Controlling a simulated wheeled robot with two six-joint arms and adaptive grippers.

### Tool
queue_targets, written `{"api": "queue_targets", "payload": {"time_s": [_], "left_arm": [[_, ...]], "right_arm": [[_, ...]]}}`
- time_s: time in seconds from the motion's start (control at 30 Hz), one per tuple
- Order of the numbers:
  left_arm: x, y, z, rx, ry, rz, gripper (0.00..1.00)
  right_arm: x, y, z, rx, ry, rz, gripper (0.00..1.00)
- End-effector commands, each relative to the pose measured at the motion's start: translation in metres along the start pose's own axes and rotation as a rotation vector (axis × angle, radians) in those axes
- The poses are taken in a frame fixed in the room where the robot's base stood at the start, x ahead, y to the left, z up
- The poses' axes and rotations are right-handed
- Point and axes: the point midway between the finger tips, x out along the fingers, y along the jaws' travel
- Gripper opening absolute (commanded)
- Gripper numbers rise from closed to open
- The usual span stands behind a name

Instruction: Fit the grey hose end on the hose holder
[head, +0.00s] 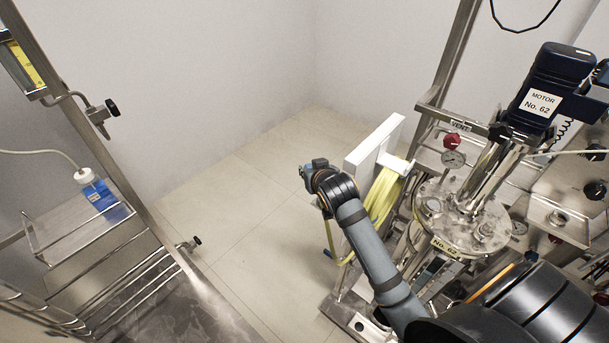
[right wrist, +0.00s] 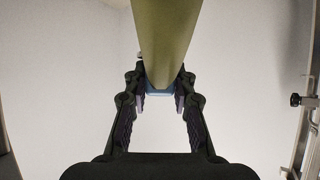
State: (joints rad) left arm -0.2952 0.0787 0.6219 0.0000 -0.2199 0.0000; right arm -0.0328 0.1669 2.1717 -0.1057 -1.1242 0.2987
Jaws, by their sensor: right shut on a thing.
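My right gripper (head: 306,173) is at the left of the white upright panel, apart from it. In the right wrist view its fingers (right wrist: 160,101) are shut on a yellow-green hose (right wrist: 165,38) with a blue part (right wrist: 160,88) at its end between the fingers. I cannot make out a grey end piece. In the head view yellow-green hose (head: 384,194) hangs in loops at the white panel (head: 372,143), which seems to be the hose holder. A loose length hangs below my right forearm, with a small blue piece (head: 328,253). My left gripper is not in view.
A steel skid with a motor (head: 553,82) and a lidded vessel (head: 462,218) stands right of the panel.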

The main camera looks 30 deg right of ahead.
Motion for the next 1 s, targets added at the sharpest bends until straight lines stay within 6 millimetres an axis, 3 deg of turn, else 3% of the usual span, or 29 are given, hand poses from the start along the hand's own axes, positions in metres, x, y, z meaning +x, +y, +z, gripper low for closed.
{"api": "queue_targets", "payload": {"time_s": [0.1,0.4,0.6,1.0], "left_arm": [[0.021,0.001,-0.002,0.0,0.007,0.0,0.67],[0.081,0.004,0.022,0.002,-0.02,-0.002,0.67],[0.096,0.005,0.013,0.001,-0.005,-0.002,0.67],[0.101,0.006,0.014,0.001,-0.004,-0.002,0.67]], "right_arm": [[0.031,0.021,0.018,0.079,-0.001,0.132,0.0],[0.096,0.072,0.057,0.369,0.0,0.628,0.0],[0.099,0.079,0.055,0.477,0.001,0.822,0.0],[0.101,0.08,0.06,0.488,-0.001,0.844,0.0]]}}
